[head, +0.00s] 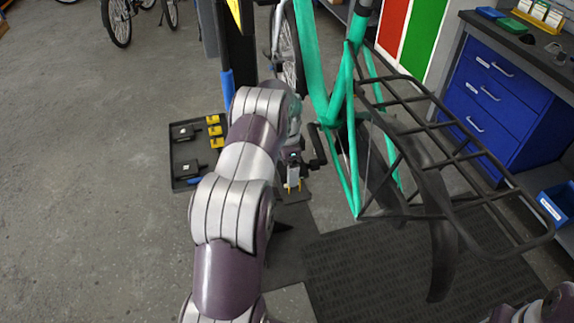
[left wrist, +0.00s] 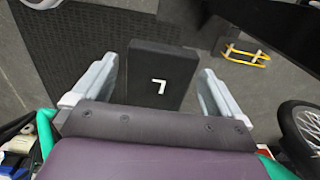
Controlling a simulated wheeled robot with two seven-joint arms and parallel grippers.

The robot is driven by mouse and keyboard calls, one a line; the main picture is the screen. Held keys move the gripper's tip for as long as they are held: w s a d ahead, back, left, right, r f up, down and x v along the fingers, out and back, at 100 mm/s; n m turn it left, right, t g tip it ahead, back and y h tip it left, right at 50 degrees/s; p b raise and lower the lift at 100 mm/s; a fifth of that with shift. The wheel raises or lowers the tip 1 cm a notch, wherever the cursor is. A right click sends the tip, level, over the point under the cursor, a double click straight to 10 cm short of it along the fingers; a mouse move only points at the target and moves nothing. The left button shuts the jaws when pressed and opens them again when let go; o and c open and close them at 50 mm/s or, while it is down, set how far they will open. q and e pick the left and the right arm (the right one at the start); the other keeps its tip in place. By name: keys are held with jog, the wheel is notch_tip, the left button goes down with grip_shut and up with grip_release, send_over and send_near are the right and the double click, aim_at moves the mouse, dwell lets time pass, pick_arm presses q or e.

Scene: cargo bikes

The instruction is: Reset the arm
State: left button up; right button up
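My left arm reaches forward and down from the bottom of the head view, with its gripper (head: 293,182) low beside the green bike (head: 341,110). In the left wrist view its two pale fingers stand wide apart, so it is open. A black block with a white L (left wrist: 160,78) shows between the fingers, with slim gaps at its sides. It looks to lie beyond them, though its depth is hard to judge. Of my right arm only links (head: 545,307) show at the bottom right corner of the head view; its gripper is out of frame.
The bike's black rear rack (head: 470,180) juts out right of my left arm. A dark tray (head: 176,183) with black and yellow parts lies on the floor to the left. Blue drawers (head: 490,90) and a blue bin (head: 558,203) stand at right.

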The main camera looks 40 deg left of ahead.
pick_arm(q)
jog(key=shift+r, duration=0.3)
notch_tip(320, 180, up, 7)
jog(key=shift+r+p, duration=0.1)
jog(key=shift+p, duration=1.1)
jog(key=shift+w+f+n, duration=0.1)
jog(key=shift+f+n, duration=0.1)
jog(key=shift+n, duration=0.1)
jog(key=n, duration=0.1)
jog(key=s+d+f+n, duration=0.1)
jog(key=s+f+n, duration=0.1)
jog(key=n, duration=0.1)
jog(key=shift+s+d+f, duration=0.15)
jog(key=shift+s+f, duration=0.05)
jog(key=shift+s, duration=0.05)
jog(key=s+d+r+n, duration=0.1)
jog(key=s+d+r, duration=0.1)
jog(key=s+d, duration=0.4)
jog(key=s+d+r+n+t, duration=0.1)
jog(key=s+d+r, duration=0.2)
jog(key=s+d, duration=0.3)
jog(key=s+d+r+n, duration=0.1)
jog(key=s+d+r, duration=0.1)
jog(key=s+d, duration=0.5)
jog(key=shift+d+r, duration=0.35)
jog(key=shift+d, duration=0.15)
